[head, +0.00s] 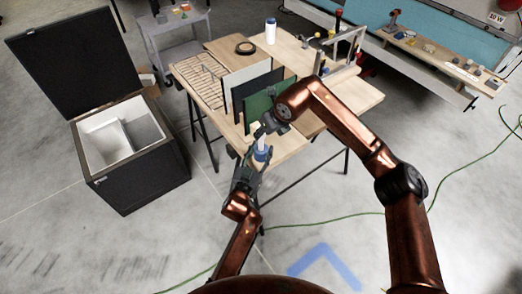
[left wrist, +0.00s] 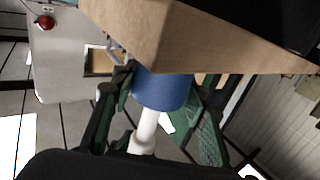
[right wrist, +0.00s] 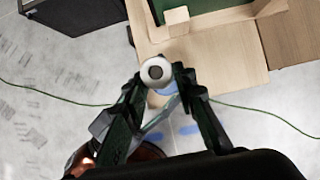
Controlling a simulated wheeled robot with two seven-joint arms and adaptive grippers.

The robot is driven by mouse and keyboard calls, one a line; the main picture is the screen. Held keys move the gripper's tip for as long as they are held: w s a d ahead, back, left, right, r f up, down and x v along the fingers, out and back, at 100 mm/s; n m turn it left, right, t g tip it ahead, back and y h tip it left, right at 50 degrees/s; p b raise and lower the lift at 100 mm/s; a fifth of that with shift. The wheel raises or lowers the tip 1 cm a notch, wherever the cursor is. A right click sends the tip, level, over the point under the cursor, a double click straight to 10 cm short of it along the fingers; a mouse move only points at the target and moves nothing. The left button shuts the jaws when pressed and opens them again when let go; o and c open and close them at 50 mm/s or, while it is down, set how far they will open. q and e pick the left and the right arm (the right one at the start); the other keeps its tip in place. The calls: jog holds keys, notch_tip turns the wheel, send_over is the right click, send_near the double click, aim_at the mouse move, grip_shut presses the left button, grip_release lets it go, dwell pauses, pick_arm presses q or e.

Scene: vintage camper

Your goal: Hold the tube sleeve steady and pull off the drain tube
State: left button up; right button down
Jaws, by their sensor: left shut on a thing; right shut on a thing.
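The blue tube sleeve (head: 261,154) shows at the table's front edge. My left gripper (head: 254,164) is shut on it from below. In the left wrist view the sleeve (left wrist: 163,90) sits between the fingers, and a white tube length (left wrist: 146,130) extends from it toward the camera. In the head view the white drain tube (head: 261,138) stands above the sleeve. My right gripper (head: 268,127) is shut on the tube near its upper end. In the right wrist view the tube's round end (right wrist: 156,72) with a dark hole shows between the fingertips. I cannot tell how deep the tube sits in the sleeve.
The wooden table (head: 290,147) carries upright panels, a green one (head: 262,97) nearest my right gripper, and a white bottle (head: 270,31). An open black cooler (head: 130,165) stands at left. A workbench (head: 440,60) is at back right. A green hose (head: 340,217) crosses the floor.

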jog(key=shift+r, duration=1.9)
pick_arm(q)
jog(key=o, duration=1.4)
jog(key=shift+c, duration=0.2)
jog(key=v, duration=1.2)
